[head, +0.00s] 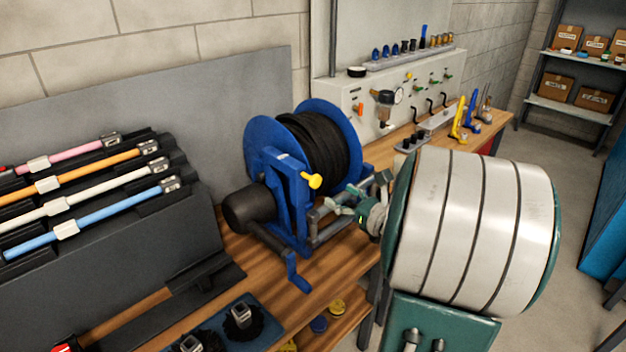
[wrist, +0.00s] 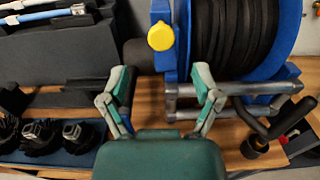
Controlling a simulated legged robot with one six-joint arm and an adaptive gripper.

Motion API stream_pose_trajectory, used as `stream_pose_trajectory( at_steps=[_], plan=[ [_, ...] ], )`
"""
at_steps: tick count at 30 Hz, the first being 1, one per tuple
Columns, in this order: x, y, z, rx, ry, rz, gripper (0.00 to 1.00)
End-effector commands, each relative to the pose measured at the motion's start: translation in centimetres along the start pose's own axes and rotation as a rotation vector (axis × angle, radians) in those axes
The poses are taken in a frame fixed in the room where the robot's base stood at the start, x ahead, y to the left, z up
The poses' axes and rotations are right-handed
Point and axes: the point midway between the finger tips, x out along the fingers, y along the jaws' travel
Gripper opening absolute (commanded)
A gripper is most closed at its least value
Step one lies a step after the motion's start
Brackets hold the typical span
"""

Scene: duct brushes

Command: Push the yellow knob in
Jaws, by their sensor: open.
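The yellow knob (head: 314,181) sticks out from the blue frame of the hose reel (head: 290,205). In the wrist view the knob (wrist: 161,37) shows near the top, round and face-on, beyond and between my two fingertips. My gripper (head: 347,201) is open and empty, its fingers spread. In the wrist view my gripper (wrist: 161,76) has both fingers in sight, with the knob apart from them. The reel carries a wound black hose (head: 325,150). How far the knob stands out from the frame is hard to tell.
A dark rack with coloured-handled rods (head: 95,215) stands left. Black brushes sit on a blue mat (head: 262,328) in front. A white panel with valves (head: 360,100) is behind. Some wooden bench top (head: 330,275) is bare.

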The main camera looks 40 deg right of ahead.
Motion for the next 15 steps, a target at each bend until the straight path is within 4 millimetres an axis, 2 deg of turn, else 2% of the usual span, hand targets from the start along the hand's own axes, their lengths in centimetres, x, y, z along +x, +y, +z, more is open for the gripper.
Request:
stream_pose_trajectory(
  at_steps=[1,9,15],
  plan=[
    [1.1,0.0,-0.1,0.001,0.001,0.006,0.81],
    [5.9,0.0,-0.1,-0.001,0.002,0.006,0.81],
    [7.8,0.0,-0.1,-0.001,0.001,0.003,0.81]
  ],
)
